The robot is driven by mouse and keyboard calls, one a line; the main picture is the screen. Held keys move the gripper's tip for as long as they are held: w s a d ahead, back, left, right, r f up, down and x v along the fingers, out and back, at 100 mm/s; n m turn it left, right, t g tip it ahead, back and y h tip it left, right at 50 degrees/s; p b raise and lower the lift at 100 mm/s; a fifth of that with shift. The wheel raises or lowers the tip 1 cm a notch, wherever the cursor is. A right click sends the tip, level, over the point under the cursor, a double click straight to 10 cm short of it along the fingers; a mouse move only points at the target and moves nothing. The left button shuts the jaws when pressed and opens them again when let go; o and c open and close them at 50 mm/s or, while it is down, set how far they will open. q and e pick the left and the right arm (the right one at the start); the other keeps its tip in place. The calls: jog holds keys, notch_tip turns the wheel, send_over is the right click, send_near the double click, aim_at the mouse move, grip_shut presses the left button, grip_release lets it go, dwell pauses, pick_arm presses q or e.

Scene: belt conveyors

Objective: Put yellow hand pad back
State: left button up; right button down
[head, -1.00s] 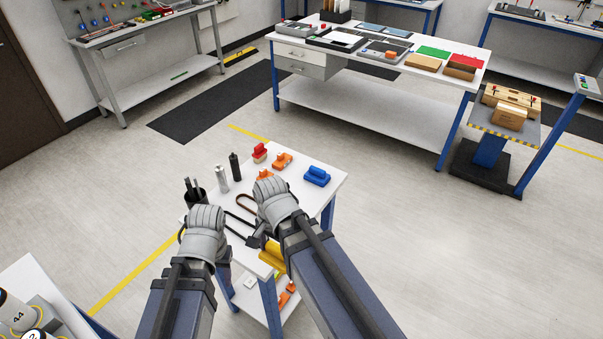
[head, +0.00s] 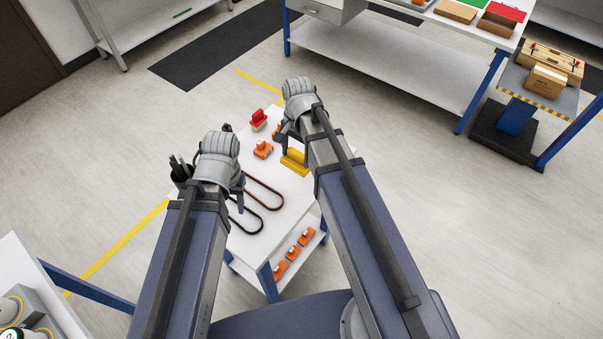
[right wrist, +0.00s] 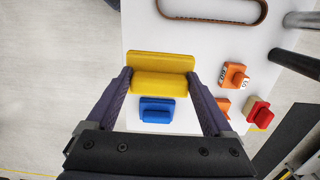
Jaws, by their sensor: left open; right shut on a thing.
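The yellow hand pad (head: 294,163), a block with a raised grip, is at the right side of the small white table (head: 255,240). My right gripper (head: 288,148) is over it. In the right wrist view its fingers (right wrist: 157,83) lie against both ends of the pad's grip (right wrist: 160,82). I cannot tell whether the pad touches the tabletop. A blue hand pad (right wrist: 156,110) lies close beside it in the right wrist view; my right arm hides it in the head view. My left gripper (head: 240,197) is open and empty above the table's left part.
Orange blocks (head: 263,149) and a red-topped block (head: 258,120) stand at the table's far end. A brown belt loop (head: 264,192) and a black one (head: 247,222) lie near my left gripper. Orange parts (head: 293,252) are on the lower shelf.

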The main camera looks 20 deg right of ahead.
jog(key=shift+w+d+r, duration=0.1)
jog(key=shift+w+d, duration=0.75)
jog(key=shift+w, duration=0.3)
jog(key=shift+s+f+b, duration=0.15)
jog(key=shift+f+b, duration=0.35)
jog(key=shift+f, duration=0.05)
pick_arm(q)
notch_tip(320, 180, down, 10)
jog(key=b, duration=0.9)
pick_arm(e)
notch_tip(320, 180, down, 9)
jog(key=shift+f, duration=0.1)
pick_arm(q)
jog(key=shift+r, duration=0.1)
pick_arm(e)
grip_release()
